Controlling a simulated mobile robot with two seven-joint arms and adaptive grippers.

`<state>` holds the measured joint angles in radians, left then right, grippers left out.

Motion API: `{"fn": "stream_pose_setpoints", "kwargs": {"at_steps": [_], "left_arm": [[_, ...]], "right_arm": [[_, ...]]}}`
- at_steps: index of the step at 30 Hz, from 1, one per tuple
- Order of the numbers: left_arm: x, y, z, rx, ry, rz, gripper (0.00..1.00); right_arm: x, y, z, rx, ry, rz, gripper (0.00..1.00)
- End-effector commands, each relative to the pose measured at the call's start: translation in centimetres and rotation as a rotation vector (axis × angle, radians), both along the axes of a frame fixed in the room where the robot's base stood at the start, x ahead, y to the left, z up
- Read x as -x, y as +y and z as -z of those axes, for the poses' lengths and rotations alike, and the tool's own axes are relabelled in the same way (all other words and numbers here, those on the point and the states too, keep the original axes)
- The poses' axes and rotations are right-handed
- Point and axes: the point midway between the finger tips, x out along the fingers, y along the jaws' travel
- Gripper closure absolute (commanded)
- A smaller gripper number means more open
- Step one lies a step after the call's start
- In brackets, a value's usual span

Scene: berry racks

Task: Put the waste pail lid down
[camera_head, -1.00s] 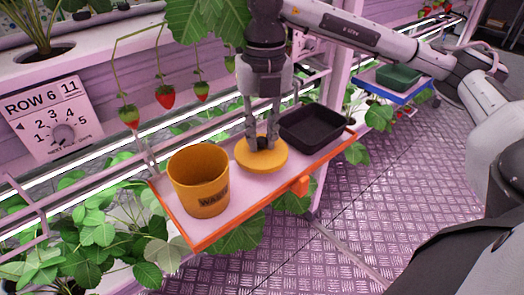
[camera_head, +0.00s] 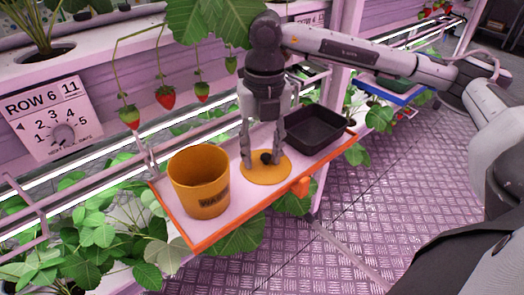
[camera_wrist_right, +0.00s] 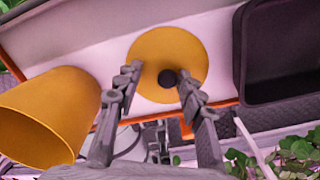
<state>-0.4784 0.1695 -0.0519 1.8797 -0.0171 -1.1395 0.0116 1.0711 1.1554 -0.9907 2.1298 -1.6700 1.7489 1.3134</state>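The orange-yellow waste pail lid (camera_head: 258,177) lies flat on the shelf tray between the pail and the black bin, its dark knob (camera_head: 266,158) up. My right gripper (camera_head: 263,160) is just above it, its fingers spread on either side of the knob and apart from it. The lid also shows in the right wrist view (camera_wrist_right: 150,75), with the knob (camera_wrist_right: 168,77) beyond my open right fingertips (camera_wrist_right: 160,82). The waste pail (camera_head: 200,183) stands upright and uncovered to the left. My left gripper is not in view.
The pink tray with an orange rim (camera_head: 222,236) carries these things. A black bin (camera_head: 316,128) stands at its right end. Strawberries (camera_head: 165,97) hang behind the tray, leaves surround it, and a blue-rimmed tray (camera_head: 392,93) is farther right.

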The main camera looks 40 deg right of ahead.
Motion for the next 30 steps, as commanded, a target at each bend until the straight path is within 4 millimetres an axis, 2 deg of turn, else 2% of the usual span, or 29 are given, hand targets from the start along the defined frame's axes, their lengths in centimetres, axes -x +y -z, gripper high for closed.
{"fn": "stream_pose_setpoints", "kwargs": {"at_steps": [9, 11, 24, 27, 30], "left_arm": [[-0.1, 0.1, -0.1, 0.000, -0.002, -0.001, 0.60], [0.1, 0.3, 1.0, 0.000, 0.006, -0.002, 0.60], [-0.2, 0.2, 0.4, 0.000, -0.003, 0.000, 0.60], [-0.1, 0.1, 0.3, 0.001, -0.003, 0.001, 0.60], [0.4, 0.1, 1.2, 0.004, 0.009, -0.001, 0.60]], "right_arm": [[0.0, 0.0, -0.3, 0.000, 0.000, 0.000, 0.61], [-0.1, 0.0, -0.8, 0.000, -0.002, 0.000, 0.61], [0.0, -0.2, -9.8, -0.001, -0.004, 0.000, 0.61], [0.0, -0.2, -11.2, 0.000, -0.002, 0.000, 0.61], [0.1, -0.2, -12.0, -0.001, -0.001, 0.000, 0.61]]}}
